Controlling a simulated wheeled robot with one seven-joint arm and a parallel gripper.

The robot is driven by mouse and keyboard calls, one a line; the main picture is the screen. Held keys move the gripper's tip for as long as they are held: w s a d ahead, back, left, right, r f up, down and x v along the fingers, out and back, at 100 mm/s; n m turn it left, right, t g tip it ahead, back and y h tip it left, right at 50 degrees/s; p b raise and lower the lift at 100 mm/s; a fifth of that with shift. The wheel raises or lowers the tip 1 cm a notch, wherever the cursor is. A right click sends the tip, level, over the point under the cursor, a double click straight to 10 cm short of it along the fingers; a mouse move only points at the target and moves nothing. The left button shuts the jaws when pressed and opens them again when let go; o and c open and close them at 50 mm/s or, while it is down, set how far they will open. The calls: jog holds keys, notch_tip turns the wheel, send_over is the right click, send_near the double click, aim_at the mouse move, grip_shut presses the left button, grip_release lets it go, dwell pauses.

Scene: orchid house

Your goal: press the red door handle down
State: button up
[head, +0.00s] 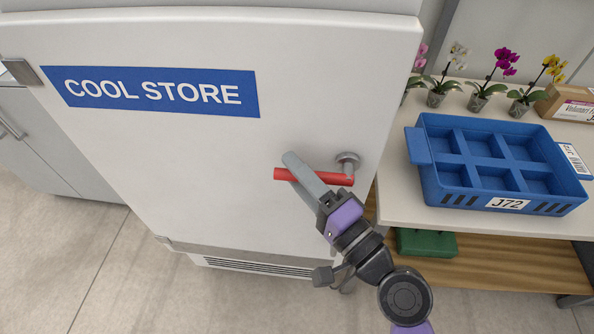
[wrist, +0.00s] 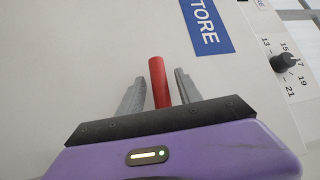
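The red door handle (head: 335,179) is on the right part of the white cool store door (head: 180,160). It lies about level, its grey round mount (head: 348,160) at its right end. My gripper (head: 291,160) is at the handle's free left part, its grey fingers crossing it in the head view. In the wrist view the red handle (wrist: 160,85) shows between the two fingers of my open gripper (wrist: 159,78), with a gap on each side. I cannot tell whether anything touches.
A white table (head: 400,205) stands right of the door, bearing a blue tray (head: 432,178) marked J72, potted orchids (head: 480,98) and a cardboard box (head: 570,103). A green box (head: 428,243) sits on the lower shelf. A numbered dial (wrist: 284,63) shows in the wrist view.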

grip_shut()
dwell(1.3)
